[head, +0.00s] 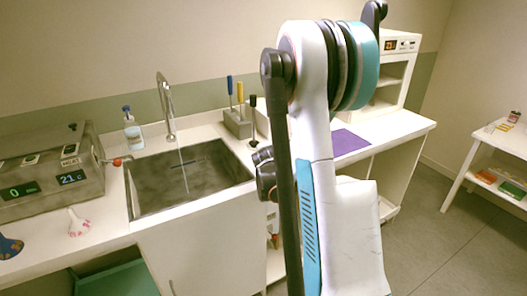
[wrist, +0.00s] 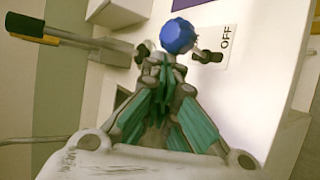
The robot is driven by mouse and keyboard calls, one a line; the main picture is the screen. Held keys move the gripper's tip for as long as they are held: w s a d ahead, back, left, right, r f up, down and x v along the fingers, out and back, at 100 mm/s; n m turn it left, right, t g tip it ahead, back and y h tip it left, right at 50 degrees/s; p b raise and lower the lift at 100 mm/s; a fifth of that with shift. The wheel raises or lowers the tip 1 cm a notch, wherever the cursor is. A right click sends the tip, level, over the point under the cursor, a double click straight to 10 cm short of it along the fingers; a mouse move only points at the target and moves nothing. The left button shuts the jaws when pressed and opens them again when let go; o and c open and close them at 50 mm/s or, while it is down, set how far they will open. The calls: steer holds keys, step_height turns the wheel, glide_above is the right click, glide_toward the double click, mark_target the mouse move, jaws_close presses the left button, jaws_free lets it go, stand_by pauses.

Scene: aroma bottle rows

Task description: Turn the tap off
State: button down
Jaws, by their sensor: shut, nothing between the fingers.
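The curved metal tap (head: 166,105) stands at the back of the sink (head: 160,185) in the head view. A thin pale stream runs from its spout down into the basin. In the wrist view, a blue round knob (wrist: 177,36) is just beyond the fingertips of my gripper (wrist: 164,62). A dark lever-like part (wrist: 206,56) sits beside the knob, next to a white label reading OFF (wrist: 225,40). The fingers are shut with nothing between them. I cannot tell whether the fingertips touch the knob. My arm hides the gripper in the head view.
A soap bottle (head: 132,130) and a tool holder (head: 238,124) stand on the counter by the sink. A grey device with displays (head: 50,175) is at the left. A purple mat (head: 348,142) lies behind my arm. In the wrist view, a grey-handled object (wrist: 75,38) is at the left.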

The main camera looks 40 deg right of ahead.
steer(key=shift+r, duration=0.15)
steer(key=shift+r+p, duration=0.55)
steer(key=shift+r, duration=0.15)
steer(key=shift+w, duration=0.15)
steer(key=s+a+f, duration=0.1)
steer(key=a, duration=0.1)
steer(key=s+a+f+p, duration=0.1)
steer(key=a, duration=0.2)
steer(key=s+a+f+p, duration=0.1)
steer(key=a, duration=0.2)
steer(key=shift+s+a+f, duration=0.1)
steer(key=shift+s, duration=0.3)
stand_by(0.5)
